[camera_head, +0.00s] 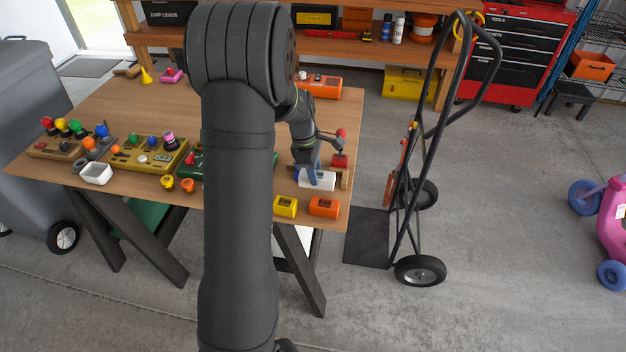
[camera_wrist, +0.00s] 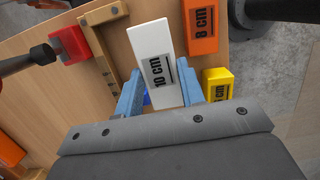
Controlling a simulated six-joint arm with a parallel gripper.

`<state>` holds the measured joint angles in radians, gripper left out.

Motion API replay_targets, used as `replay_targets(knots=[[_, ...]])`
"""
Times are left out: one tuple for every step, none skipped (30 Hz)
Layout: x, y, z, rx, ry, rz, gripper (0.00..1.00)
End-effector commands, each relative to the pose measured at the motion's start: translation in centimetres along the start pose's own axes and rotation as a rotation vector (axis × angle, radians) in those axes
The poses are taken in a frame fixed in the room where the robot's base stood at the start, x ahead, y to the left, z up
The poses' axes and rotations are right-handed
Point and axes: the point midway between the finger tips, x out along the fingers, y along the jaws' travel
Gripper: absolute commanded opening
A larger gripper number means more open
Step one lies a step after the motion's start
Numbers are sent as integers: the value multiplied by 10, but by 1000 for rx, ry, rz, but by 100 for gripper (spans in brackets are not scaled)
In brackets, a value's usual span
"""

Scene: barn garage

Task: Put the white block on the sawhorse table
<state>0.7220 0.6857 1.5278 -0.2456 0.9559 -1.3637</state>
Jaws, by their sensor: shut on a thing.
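The white block (camera_wrist: 153,52), marked "10 cm", is between the blue fingers of my gripper (camera_wrist: 165,98) in the wrist view. My gripper is shut on it. In the head view the white block (camera_head: 318,179) shows at the right part of the sawhorse table (camera_head: 130,107), under my gripper (camera_head: 308,178). I cannot tell whether the block touches the tabletop or is held just above it. The table has a wooden top and dark sawhorse legs.
An orange block (camera_head: 324,206) marked "8 cm" and a yellow block (camera_head: 286,206) lie near the table's front right edge. A red piece (camera_head: 340,160) and wooden frame are close by. Several toy boards fill the left side. A hand truck (camera_head: 419,270) stands right of the table.

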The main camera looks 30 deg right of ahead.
Motion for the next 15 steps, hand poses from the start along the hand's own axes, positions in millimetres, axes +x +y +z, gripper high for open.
replay_targets(knots=[[1,1,-3,-1,0,0,8],[2,2,-4,-1,0,0,8],[4,2,-5,0,0,0,8],[6,2,-6,0,0,0,8],[9,2,-6,0,0,-1,8],[14,2,-7,0,0,-1,8],[18,2,-8,0,0,-2,8],[23,1,-8,0,0,-3,8],[29,2,-10,0,0,-2,8],[33,2,-11,0,0,-2,8],[37,2,-11,0,0,-2,8],[40,2,-12,0,0,-1,8],[41,2,-12,0,0,0,8],[41,2,-12,0,1,1,8],[41,2,-12,1,1,2,8]])
